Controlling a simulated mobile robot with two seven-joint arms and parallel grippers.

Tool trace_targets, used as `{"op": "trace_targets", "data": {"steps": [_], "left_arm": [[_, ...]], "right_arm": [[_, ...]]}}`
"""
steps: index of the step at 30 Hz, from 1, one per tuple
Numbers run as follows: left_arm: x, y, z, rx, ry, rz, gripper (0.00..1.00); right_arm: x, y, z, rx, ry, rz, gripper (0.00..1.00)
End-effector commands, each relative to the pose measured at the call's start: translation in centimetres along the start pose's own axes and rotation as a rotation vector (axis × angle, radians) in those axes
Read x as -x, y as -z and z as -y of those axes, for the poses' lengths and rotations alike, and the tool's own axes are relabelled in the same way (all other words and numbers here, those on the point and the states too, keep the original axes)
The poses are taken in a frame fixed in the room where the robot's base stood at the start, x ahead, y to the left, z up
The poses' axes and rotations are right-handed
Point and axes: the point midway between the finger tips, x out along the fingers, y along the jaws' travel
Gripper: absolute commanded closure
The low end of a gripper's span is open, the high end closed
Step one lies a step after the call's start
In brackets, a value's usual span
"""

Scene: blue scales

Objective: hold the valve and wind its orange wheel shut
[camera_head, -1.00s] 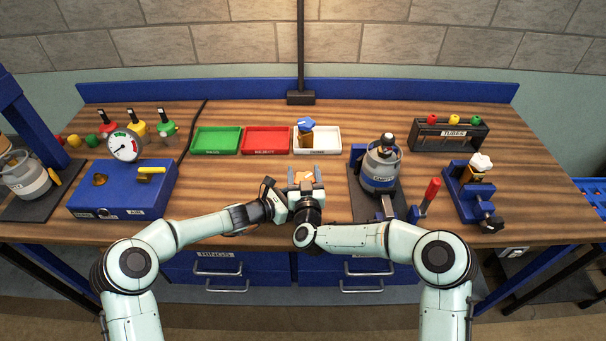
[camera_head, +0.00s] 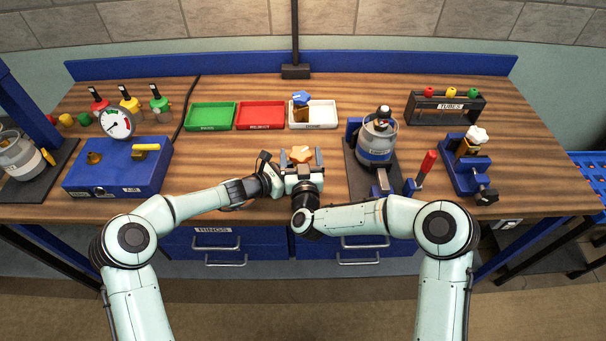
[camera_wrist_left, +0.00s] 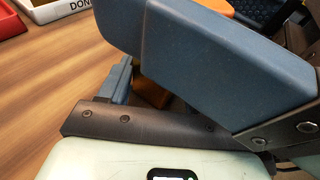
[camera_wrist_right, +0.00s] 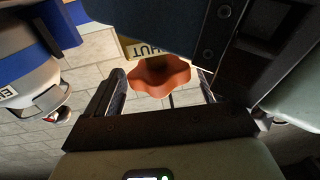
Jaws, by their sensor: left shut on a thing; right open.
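The valve's orange wheel (camera_head: 300,154) shows near the bench's front middle. In the right wrist view the lobed wheel (camera_wrist_right: 158,76) lies between my spread fingers, with gaps on both sides. A pale label whose visible letters read "HUT" (camera_wrist_right: 150,48) sits just behind it. My right gripper (camera_head: 302,160) is open at the wheel. My left gripper (camera_head: 272,167) is shut on the valve from the left, low at its body. In the left wrist view a blue-grey finger hides most of the valve; a brownish piece of its body (camera_wrist_left: 150,94) and an orange edge show.
Behind are green (camera_head: 211,116), red (camera_head: 260,116) and white trays (camera_head: 326,116); a blue-capped valve (camera_head: 301,106) stands in the white one. A grey cylinder in a stand (camera_head: 377,142) is close on the right. A blue box with gauge (camera_head: 118,178) stands left.

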Motion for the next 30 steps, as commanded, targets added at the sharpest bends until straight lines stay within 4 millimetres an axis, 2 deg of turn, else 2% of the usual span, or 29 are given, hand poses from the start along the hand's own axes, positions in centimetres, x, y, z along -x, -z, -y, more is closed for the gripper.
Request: {"op": "trace_targets", "data": {"steps": [6,13,19,30], "left_arm": [[0.1,0.1,-0.1,0.000,-0.002,-0.001,0.53],[0.1,0.1,-0.1,0.000,-0.003,-0.001,0.53],[0.1,0.1,-0.1,0.000,-0.003,-0.001,0.53],[0.1,0.1,-0.1,0.000,-0.003,-0.002,0.53]], "right_arm": [[4.7,0.0,0.1,0.003,0.004,0.001,0.12],[8.1,-0.1,0.1,0.001,0.002,0.003,0.12],[8.9,-0.1,0.0,0.000,0.001,0.002,0.12],[8.6,0.2,-0.1,-0.009,0.020,-0.021,0.12]]}}
